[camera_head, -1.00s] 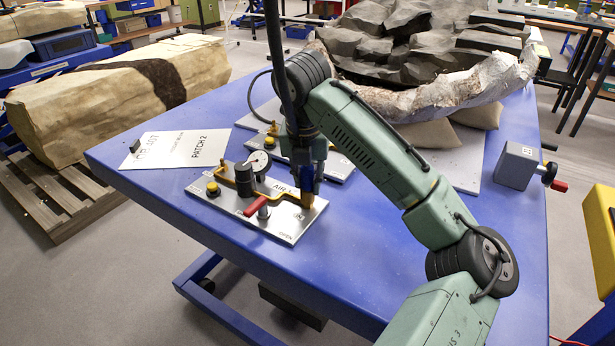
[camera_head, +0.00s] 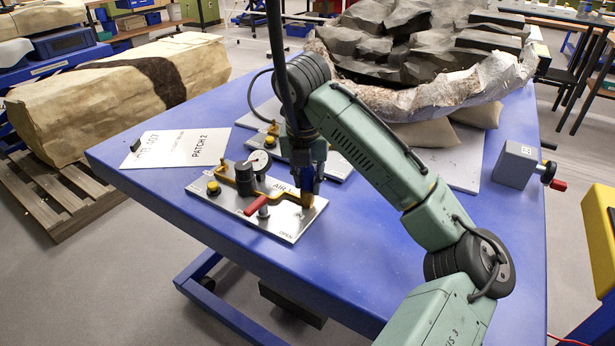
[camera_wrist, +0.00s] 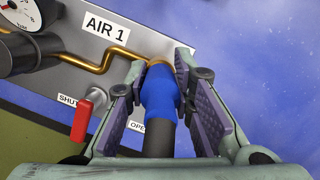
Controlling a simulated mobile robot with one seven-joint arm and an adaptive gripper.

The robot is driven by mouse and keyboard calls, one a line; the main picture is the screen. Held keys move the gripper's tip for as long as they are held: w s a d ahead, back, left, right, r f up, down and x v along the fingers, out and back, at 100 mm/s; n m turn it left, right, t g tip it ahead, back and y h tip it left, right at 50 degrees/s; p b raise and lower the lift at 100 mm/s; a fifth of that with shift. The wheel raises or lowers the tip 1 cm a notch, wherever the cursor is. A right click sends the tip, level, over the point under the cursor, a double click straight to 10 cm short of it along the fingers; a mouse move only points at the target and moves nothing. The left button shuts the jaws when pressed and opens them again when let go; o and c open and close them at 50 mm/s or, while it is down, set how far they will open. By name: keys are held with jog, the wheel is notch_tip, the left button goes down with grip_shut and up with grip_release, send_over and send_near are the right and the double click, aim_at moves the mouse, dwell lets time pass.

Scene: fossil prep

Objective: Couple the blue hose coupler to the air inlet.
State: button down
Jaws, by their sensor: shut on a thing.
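The blue hose coupler (camera_wrist: 160,92) is between the purple-padded fingers of my gripper (camera_wrist: 161,76), which is shut on it. A dark hose (camera_wrist: 159,138) runs back from the coupler. The coupler's front end meets the brass air inlet (camera_wrist: 160,63) at the end of the brass pipe beside the AIR 1 label; I cannot tell if it is locked on. In the head view my gripper (camera_head: 308,178) is over the right end of the silver panel (camera_head: 283,225), and the brass inlet (camera_head: 306,200) shows just below it. The coupler is mostly hidden there.
The panel carries a red-handled valve (camera_head: 257,206), a pressure gauge (camera_head: 260,160) and a yellow knob (camera_head: 213,188). A second panel (camera_head: 338,167) lies behind my gripper. The blue table's front right (camera_head: 350,265) is clear.

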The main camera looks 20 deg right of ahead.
jog(key=shift+f, duration=0.1)
dwell(0.7)
jog(key=c, duration=1.3)
grip_release()
jog(key=p+v, duration=0.1)
jog(key=p, duration=0.1)
jog(key=p+v, duration=0.2)
jog(key=shift+w+d+r, duration=0.2)
jog(key=shift+w+r, duration=0.05)
jog(key=shift+w, duration=0.1)
jog(key=shift+w+d+b+v, duration=0.1)
jog(key=shift+w+b+v, duration=0.1)
jog(key=shift+v, duration=0.7)
jog(key=shift+w+d+b+v, duration=0.1)
jog(key=shift+w+v, duration=0.1)
jog(key=shift+v, duration=0.75)
